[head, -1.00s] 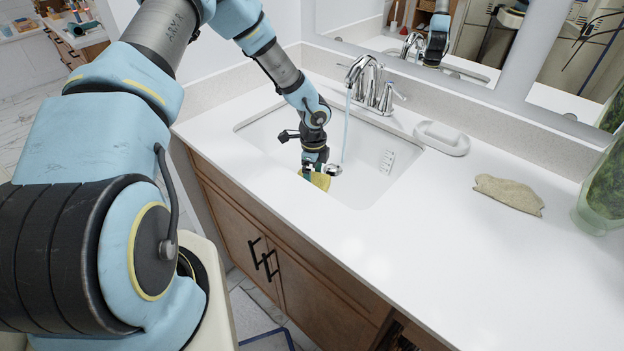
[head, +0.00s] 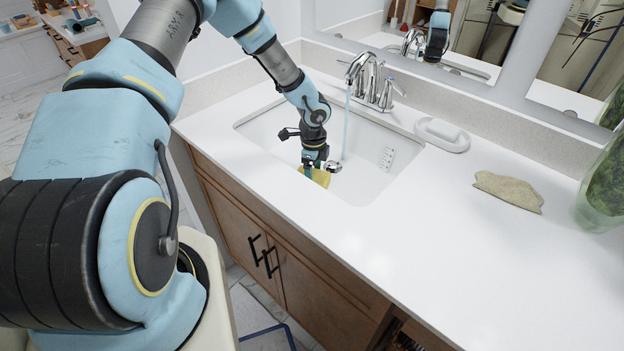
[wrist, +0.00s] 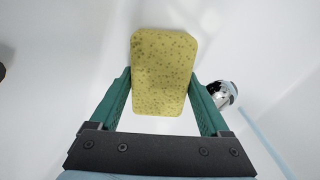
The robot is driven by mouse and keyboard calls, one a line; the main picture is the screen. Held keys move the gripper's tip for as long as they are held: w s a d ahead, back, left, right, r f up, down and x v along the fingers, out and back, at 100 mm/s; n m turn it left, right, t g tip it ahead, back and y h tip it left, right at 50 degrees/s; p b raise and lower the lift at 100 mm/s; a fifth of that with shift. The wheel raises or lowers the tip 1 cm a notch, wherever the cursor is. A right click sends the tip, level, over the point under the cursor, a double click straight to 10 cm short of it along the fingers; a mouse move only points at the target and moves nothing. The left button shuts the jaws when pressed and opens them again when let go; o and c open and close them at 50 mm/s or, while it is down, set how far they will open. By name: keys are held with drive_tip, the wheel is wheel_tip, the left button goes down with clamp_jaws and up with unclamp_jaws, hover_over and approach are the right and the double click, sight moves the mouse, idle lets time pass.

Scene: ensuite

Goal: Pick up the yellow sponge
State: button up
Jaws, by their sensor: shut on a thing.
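The yellow sponge (wrist: 163,72) is pale yellow with dark specks. It sits between the two green fingers of my gripper (wrist: 161,80), which press on its left and right sides in the wrist view. In the head view my gripper (head: 315,172) points down inside the white sink basin (head: 375,180). The sponge (head: 321,178) shows there at the fingers, partly hidden by them. I cannot tell whether its underside touches the basin floor.
A chrome faucet (head: 366,80) runs a thin stream of water (head: 346,125) into the basin close to my gripper. A white soap dish (head: 442,135), a folded beige cloth (head: 508,190) and a green glass vase (head: 602,190) stand to the right. The front counter is clear.

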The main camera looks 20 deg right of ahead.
drive_tip(key=shift+r+b, duration=1.35)
drive_tip(key=shift+r, duration=3.7)
